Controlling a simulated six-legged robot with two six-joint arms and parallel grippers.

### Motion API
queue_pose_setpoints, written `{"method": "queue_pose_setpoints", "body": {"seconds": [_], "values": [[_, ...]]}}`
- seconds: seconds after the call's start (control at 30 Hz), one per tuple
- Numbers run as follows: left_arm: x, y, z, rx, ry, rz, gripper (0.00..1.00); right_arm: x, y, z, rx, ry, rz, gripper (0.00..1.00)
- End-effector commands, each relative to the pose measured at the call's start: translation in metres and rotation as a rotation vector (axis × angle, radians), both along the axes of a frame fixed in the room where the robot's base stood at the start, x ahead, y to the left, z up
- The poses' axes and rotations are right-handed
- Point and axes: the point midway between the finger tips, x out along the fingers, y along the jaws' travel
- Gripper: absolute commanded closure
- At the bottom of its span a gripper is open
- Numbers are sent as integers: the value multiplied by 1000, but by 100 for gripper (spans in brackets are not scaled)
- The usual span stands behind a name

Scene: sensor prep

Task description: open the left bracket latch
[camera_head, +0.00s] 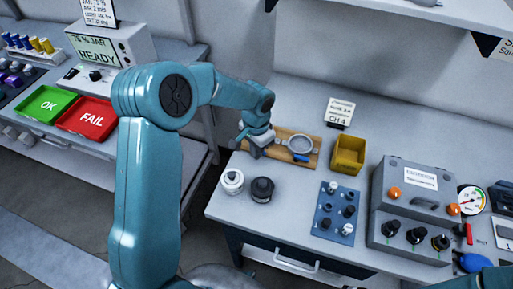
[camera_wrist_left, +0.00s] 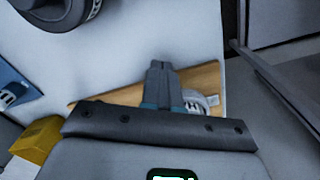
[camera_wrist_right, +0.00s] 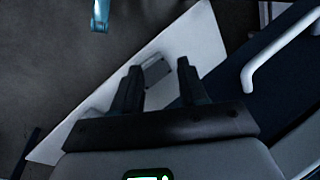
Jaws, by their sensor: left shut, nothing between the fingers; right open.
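A wooden board (camera_head: 314,161) lies at the back left of the workbench. A grey ring (camera_head: 301,142) and a blue piece (camera_head: 301,158) are on its right part. My left gripper (camera_head: 257,145) is over the board's left end and covers what is there, so I cannot make out the left bracket latch. In the left wrist view the fingers (camera_wrist_left: 159,68) are together and empty above the board (camera_wrist_left: 207,77). A pale ribbed part (camera_wrist_left: 195,101) shows beside them; I cannot tell whether they touch. My right gripper (camera_wrist_right: 158,68) is open and empty.
A white-topped jar (camera_head: 232,181) and a black one (camera_head: 262,189) stand in front of the board. A yellow bin (camera_head: 348,155), a blue knob panel (camera_head: 336,211) and a grey control box (camera_head: 408,205) are to the right. A white drawer handle (camera_wrist_right: 250,80) is near my right gripper.

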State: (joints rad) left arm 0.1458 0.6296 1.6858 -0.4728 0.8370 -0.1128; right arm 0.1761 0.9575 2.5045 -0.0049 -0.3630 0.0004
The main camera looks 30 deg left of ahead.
Motion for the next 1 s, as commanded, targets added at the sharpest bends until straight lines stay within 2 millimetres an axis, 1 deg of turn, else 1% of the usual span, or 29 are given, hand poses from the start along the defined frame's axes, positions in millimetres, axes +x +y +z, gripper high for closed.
{"method": "queue_pose_setpoints", "body": {"seconds": [0.37, 0.77, 1.0], "values": [[6, -6, 1, 2, -5, 1, 100, 0, 0, -1, 0, 0, 0, 57], [7, -7, 2, 1, -6, 1, 100, 0, 0, -1, 0, 0, 0, 57], [12, -12, 2, 1, -6, 2, 100, 0, 0, -1, 0, 0, 0, 57]]}}
